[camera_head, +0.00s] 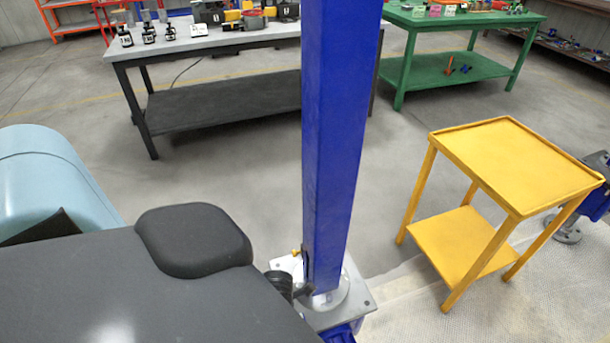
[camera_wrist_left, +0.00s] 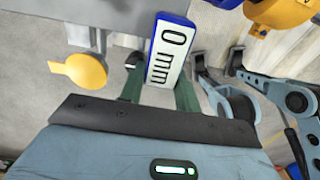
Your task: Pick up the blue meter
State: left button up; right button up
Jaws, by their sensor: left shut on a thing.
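The blue meter (camera_wrist_left: 168,50), a blue-rimmed block with a white face reading "0 mm", shows tilted in the left wrist view. My left gripper (camera_wrist_left: 158,76) has its dark fingers at the meter's two sides and is shut on it. To the right, another gripper with dark, round-jointed links, seemingly my right gripper (camera_wrist_left: 218,62), shows its two black tips apart with floor between them. In the head view I cannot make out the meter or either gripper.
A tall blue post (camera_head: 333,150) stands on a grey plate (camera_head: 362,297) in the head view. A yellow stand (camera_head: 520,165) is right of it. A grey table (camera_head: 235,42) and a green table (camera_head: 460,20) stand behind, with open floor between. A yellow disc (camera_wrist_left: 85,72) is left of the meter.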

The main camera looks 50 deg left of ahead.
pick_arm(q)
jog(key=s+a, duration=0.3)
jog(key=s, duration=0.4)
jog(key=shift+s, duration=0.35)
